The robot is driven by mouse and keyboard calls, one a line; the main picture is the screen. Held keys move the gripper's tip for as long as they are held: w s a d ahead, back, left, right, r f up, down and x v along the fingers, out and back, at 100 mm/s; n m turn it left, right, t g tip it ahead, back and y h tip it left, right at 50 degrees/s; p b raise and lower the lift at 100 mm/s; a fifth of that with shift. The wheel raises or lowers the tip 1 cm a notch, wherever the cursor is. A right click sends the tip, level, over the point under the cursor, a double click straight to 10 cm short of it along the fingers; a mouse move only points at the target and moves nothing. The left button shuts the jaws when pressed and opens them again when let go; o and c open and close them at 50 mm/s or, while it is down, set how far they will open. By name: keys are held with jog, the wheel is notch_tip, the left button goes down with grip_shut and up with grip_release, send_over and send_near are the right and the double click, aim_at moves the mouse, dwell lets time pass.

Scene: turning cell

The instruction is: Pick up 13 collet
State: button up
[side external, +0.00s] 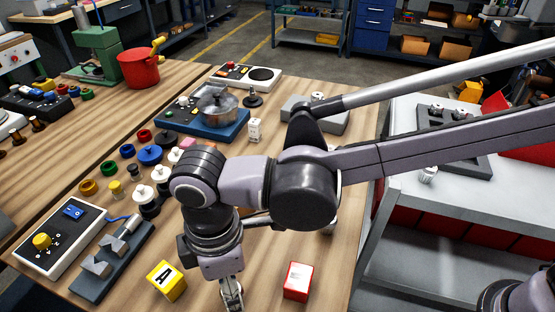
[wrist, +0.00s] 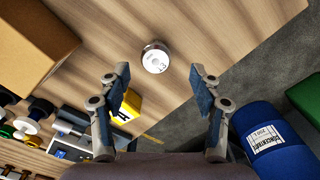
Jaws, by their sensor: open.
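A small round metal piece with a white top marked 13, the 13 collet (wrist: 155,58), stands on the wooden table in the wrist view. It lies ahead of my gripper (wrist: 160,80), roughly between the lines of the two fingers and slightly beyond their tips. The fingers are spread wide with nothing between them. In the side view my gripper (side external: 232,292) points down at the front of the table, at the picture's lower edge. I cannot make out the 13 collet in that view.
A yellow lettered block (side external: 166,281) and a red box (side external: 297,281) stand on either side of my gripper. The wrist view shows a cardboard-coloured box (wrist: 35,45) at left and a blue labelled cylinder (wrist: 265,135) at right. Bare wood surrounds the collet.

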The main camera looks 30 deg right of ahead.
jog(key=f, duration=0.5)
jog(key=shift+w, duration=0.25)
grip_shut()
